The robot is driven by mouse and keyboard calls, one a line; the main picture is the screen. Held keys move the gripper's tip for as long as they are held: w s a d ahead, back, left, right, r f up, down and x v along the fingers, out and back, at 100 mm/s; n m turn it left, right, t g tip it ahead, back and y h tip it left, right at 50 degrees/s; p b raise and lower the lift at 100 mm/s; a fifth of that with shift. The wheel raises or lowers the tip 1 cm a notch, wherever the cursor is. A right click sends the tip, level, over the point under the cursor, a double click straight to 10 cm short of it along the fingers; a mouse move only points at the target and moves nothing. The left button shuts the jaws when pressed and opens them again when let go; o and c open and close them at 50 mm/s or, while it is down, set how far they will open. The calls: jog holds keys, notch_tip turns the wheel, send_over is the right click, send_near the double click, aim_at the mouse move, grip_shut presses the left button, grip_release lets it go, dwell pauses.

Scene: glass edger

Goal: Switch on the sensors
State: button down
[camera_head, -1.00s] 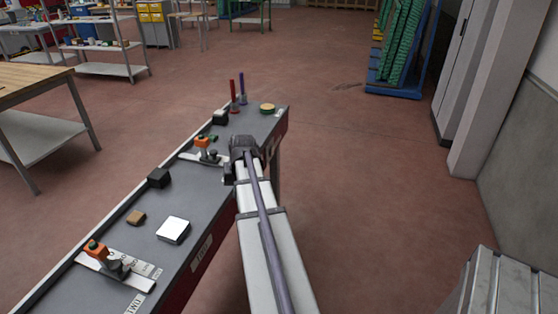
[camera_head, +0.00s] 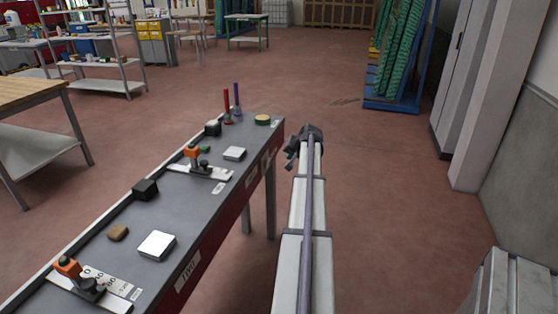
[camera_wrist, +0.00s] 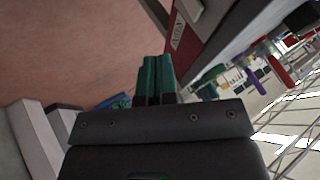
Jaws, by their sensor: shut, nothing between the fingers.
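Two orange-topped lever devices stand on white plates on the dark grey bench (camera_head: 195,205): a near one (camera_head: 68,266) and a far one (camera_head: 192,152). I cannot tell which things are the sensors, or whether any is on. A red stick (camera_head: 227,100) and a purple stick (camera_head: 237,97) stand upright at the bench's far end; both also show in the wrist view, red (camera_wrist: 280,70) and purple (camera_wrist: 252,79). My gripper (camera_head: 290,152) is off the bench's right side, apart from it. Its teal fingers (camera_wrist: 157,62) are together and empty in the wrist view.
The bench also holds black blocks (camera_head: 145,189), white square pads (camera_head: 157,245), a brown block (camera_head: 118,233) and a round yellow-topped piece (camera_head: 262,119). A blue rack (camera_head: 392,103) and a grey cabinet (camera_head: 462,80) stand at the right. Floor between is clear.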

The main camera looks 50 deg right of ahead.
aim_at(267, 163)
jog(key=w+f+b, duration=0.6)
jog(key=w, duration=0.3)
jog(key=shift+w+d+f, duration=0.25)
jog(key=shift+d+f, duration=0.15)
